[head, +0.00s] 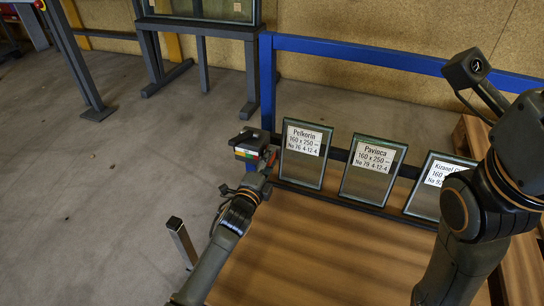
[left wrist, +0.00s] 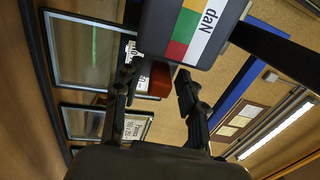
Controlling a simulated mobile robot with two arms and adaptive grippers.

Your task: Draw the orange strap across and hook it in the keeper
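My left gripper (head: 262,160) is at a grey box (head: 250,146) with a green, yellow and red scale, by the left end of the glass rack. In the left wrist view, this box (left wrist: 195,28) reads "daN" and is just beyond the fingertips. The left fingers (left wrist: 158,78) are spread apart. A red-orange block (left wrist: 152,80) shows between them below the box; whether they touch it is hard to tell. No drawn-out length of orange strap is visible, and I cannot make out the keeper. My right arm comes in from the right; its fingers do not show.
A wooden deck (head: 310,255) lies in front. A short metal post (head: 181,240) stands at left.

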